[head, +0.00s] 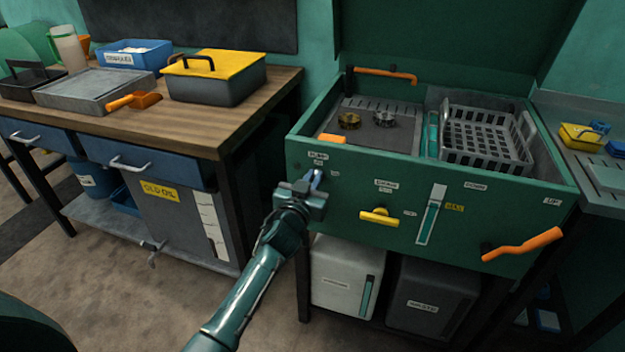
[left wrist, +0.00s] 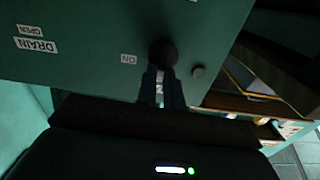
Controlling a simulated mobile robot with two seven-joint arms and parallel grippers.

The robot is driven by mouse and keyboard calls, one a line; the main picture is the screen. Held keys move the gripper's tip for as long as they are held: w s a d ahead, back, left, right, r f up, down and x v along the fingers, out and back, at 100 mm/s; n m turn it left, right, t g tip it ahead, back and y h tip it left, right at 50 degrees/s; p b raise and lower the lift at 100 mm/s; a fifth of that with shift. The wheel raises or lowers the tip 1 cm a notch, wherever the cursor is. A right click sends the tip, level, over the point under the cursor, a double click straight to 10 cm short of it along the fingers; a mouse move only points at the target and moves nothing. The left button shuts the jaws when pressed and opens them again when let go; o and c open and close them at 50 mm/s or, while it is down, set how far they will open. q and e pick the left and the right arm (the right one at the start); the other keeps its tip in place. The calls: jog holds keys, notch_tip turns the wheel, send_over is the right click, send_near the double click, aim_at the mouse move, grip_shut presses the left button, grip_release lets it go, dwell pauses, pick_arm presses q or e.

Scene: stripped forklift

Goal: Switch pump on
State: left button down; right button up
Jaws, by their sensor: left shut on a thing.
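The green parts washer (head: 345,190) stands at the right of the head view. Its front panel has a PUMP label (head: 318,156) near the upper left corner. My left gripper (head: 316,182) is at the panel just below that label. In the left wrist view, the fingers of my left gripper (left wrist: 161,88) are shut on a dark round pump knob (left wrist: 162,52) on the panel. An ON label (left wrist: 128,59) is beside the knob. In the head view the gripper hides the knob. I cannot tell which way the knob is turned. My right gripper is not in view.
A yellow drain handle (head: 379,216) and an orange crank (head: 522,244) stick out of the same panel. A grey basket (head: 487,138) sits in the washer. A wooden workbench (head: 225,128) stands to the left. Two containers, white (head: 343,278) and dark (head: 432,297), stand below.

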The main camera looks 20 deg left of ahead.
pick_arm(q)
jog(key=m, duration=0.4)
jog(key=d+m+b, duration=0.1)
jog(key=m, duration=0.4)
jog(key=f+m, duration=0.1)
jog(key=m, duration=0.3)
jog(key=shift+d+f+m+b, duration=0.1)
jog(key=shift+d+m+b, duration=0.15)
jog(key=shift+m+b, duration=0.05)
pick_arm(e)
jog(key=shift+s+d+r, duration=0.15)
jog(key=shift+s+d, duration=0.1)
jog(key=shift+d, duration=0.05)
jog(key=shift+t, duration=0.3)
pick_arm(q)
jog(key=c, duration=1.5)
grip_release()
jog(key=shift+s, duration=0.1)
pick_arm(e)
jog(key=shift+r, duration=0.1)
